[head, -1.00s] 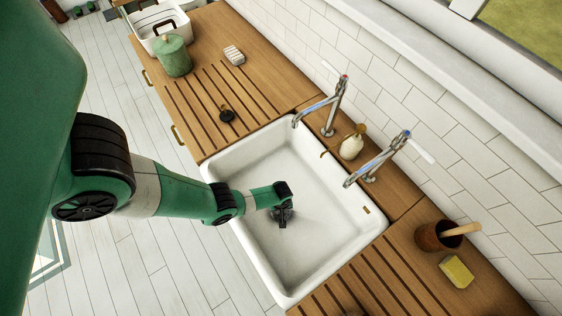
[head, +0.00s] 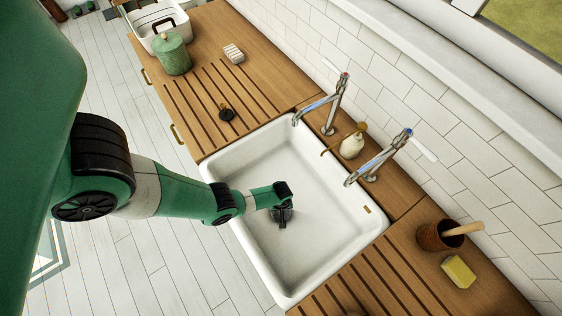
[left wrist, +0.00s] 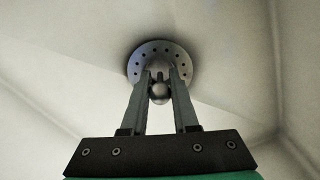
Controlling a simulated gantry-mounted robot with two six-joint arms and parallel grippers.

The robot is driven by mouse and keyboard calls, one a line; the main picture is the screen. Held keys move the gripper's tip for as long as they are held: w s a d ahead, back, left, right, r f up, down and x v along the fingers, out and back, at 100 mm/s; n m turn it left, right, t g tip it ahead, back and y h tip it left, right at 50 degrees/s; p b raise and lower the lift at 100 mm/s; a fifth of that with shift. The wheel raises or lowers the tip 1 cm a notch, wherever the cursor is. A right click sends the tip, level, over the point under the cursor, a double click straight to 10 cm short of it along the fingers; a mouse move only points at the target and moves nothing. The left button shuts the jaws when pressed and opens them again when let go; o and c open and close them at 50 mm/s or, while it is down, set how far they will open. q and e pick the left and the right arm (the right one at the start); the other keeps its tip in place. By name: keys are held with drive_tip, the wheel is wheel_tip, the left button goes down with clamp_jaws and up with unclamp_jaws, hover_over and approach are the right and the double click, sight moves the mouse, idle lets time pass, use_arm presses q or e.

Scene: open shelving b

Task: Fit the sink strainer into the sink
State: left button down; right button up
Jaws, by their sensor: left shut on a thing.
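The white sink (head: 310,165) is set into the wooden counter. My left gripper (head: 284,219) reaches down into the basin, close to its floor. In the left wrist view the sink strainer (left wrist: 137,63) is a grey round disc with a ring of small holes and a knob in its middle. My left gripper (left wrist: 160,88) is shut on this knob (left wrist: 159,92). The strainer is at or just above the basin floor. The drain opening is hidden, so I cannot tell whether the strainer sits in it. My right gripper is not in view.
Two taps (head: 335,102) (head: 372,163) and a soap bottle (head: 352,145) stand behind the sink. A black plug (head: 227,115), a striped block (head: 233,54) and a green canister (head: 172,54) are on the left counter. A brown pot (head: 433,238) and yellow sponge (head: 459,271) are on the right.

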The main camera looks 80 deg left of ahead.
use_arm(q)
drive_tip(key=shift+f+b, duration=0.3)
idle(0.5)
drive_tip(key=shift+c, duration=0.2)
unclamp_jaws()
idle(0.4)
wheel_tip(320, 180, up, 8)
drive_tip(key=p, duration=0.8)
drive_tip(key=shift+r, duration=0.1)
drive_tip(key=shift+w, duration=0.1)
